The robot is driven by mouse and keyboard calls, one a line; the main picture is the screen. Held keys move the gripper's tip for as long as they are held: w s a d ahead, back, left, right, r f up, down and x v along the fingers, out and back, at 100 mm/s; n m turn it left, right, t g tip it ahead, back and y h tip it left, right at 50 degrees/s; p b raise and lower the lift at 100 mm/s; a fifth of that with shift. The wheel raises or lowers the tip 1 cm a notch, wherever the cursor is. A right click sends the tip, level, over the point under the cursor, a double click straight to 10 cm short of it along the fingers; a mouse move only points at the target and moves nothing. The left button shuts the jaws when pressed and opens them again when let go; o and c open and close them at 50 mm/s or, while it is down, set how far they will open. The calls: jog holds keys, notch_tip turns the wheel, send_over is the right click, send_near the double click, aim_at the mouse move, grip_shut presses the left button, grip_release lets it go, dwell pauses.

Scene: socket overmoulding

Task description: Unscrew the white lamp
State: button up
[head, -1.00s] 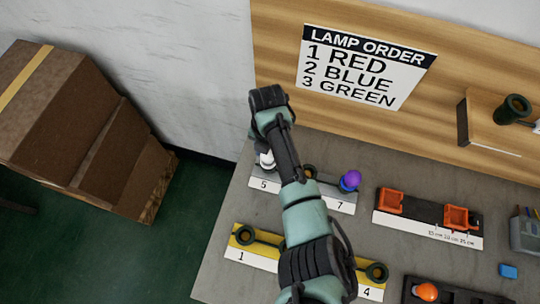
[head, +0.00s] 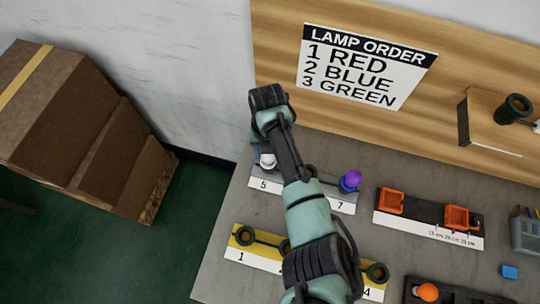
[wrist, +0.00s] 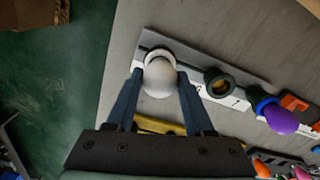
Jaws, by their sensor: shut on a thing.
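The white lamp (wrist: 159,78) sits at the left end of the grey socket strip (wrist: 205,72), at the position numbered 5 in the head view. In the head view the lamp (head: 267,160) shows just left of my arm, partly hidden. My gripper (wrist: 160,86) is shut on the lamp, with one dark finger on each side of it. The wrist view looks down on the lamp, and a pale ring shows around its far side. The lamp's base is hidden, so I cannot tell how far it sits in its socket.
An empty dark socket (wrist: 218,82) is beside the lamp, then a purple lamp (head: 350,181) at number 7. A yellow socket strip (head: 264,247) lies nearer. Orange holders (head: 391,201) stand on a black strip to the right. An orange lamp (head: 427,292) lies at the front right.

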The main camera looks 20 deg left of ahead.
jog(key=shift+w+d+f+n+b, duration=0.1)
jog(key=shift+f+n+b, duration=0.1)
jog(key=shift+n+b, duration=0.7)
jog(key=shift+w+n+b, duration=0.15)
jog(key=shift+n+b, duration=0.2)
jog(key=shift+n, duration=0.05)
jog(key=shift+n+b, duration=0.4)
jog(key=shift+b, duration=1.15)
jog(key=shift+r+n+b, duration=0.1)
jog(key=shift+n+b, duration=0.3)
jog(key=shift+b, duration=0.15)
jog(key=shift+s, duration=0.2)
jog(key=shift+r, duration=0.15)
jog(key=o, duration=1.2)
